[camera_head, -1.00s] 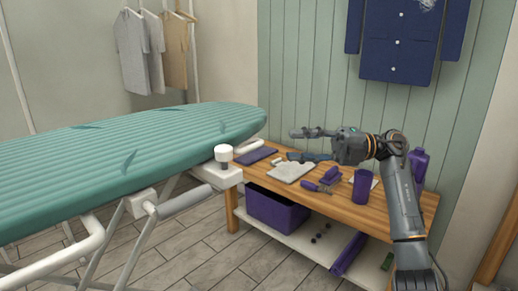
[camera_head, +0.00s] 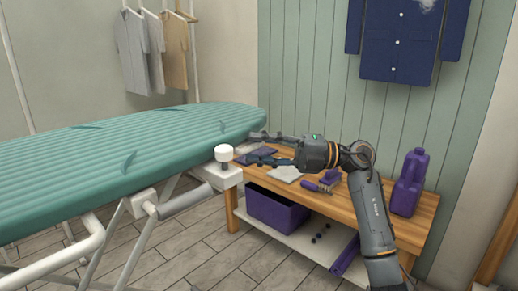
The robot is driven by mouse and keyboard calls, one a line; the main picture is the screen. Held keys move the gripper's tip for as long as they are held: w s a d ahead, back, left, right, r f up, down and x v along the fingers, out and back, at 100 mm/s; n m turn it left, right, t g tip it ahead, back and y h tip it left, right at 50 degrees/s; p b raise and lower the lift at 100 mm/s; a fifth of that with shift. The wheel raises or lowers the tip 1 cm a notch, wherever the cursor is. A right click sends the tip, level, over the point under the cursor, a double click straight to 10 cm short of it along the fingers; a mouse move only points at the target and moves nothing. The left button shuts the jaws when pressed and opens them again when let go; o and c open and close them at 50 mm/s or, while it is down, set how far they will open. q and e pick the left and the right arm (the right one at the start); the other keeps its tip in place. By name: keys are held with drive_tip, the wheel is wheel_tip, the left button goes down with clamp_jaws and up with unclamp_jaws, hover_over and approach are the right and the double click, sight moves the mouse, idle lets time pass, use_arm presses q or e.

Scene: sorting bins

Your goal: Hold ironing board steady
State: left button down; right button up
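The ironing board (camera_head: 110,155) has a teal striped cover and fills the left half of the head view, its rounded nose pointing right. Below the nose a white bracket (camera_head: 225,175) carries a white knob (camera_head: 223,153). White and grey frame tubes (camera_head: 95,240) run under the board. My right gripper (camera_head: 256,147) reaches in from the right, with its two fingers spread apart and pointing left. Its fingertips are close to the board's nose and the knob. I cannot tell whether they touch either. My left gripper is not in view.
A wooden bench (camera_head: 415,230) stands under my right arm, holding a folded grey cloth (camera_head: 286,173), purple tools (camera_head: 315,187) and a purple jug (camera_head: 408,183). A purple bin (camera_head: 277,208) sits on its lower shelf. Shirts (camera_head: 133,50) and a blue garment (camera_head: 402,40) hang behind.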

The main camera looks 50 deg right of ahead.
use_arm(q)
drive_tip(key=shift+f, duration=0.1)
use_arm(e)
drive_tip(key=shift+w+a, duration=0.15)
clamp_jaws()
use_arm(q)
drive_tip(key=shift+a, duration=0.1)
use_arm(e)
drive_tip(key=s, duration=0.6)
drive_tip(key=shift+s, duration=0.25)
unclamp_jaws()
